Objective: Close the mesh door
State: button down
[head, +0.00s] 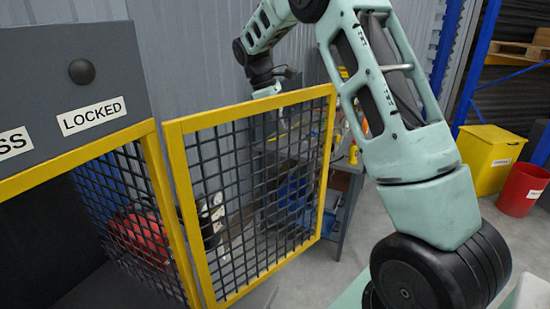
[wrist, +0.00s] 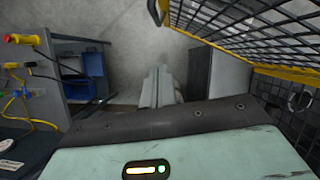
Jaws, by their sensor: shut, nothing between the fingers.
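The mesh door (head: 328,165) has a yellow frame and dark wire mesh. In the head view it stands open, swung out from the front of the caged cabinet (head: 158,190), with its hinge side at the left and its free edge at the right. It also shows at the upper right of the wrist view (wrist: 235,50). My gripper (head: 270,127) is behind the door in the head view, partly hidden by the mesh. In the wrist view its fingers (wrist: 159,78) are together and empty, left of the door. I see no contact with the door.
A dark panel above the cabinet has a LOCKED label (head: 91,116) and a round knob (head: 82,72). A red object (head: 140,238) is behind the cabinet mesh. A workbench with blue bins (wrist: 82,62) stands behind the door. A yellow bin (head: 488,158) and red bucket (head: 522,188) are at right.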

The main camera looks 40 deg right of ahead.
jog(key=s+d+f+p, duration=0.4)
jog(key=s+f+p, duration=0.2)
jog(key=f, duration=0.3)
jog(key=shift+f, duration=0.15)
jog(key=shift+s, duration=0.15)
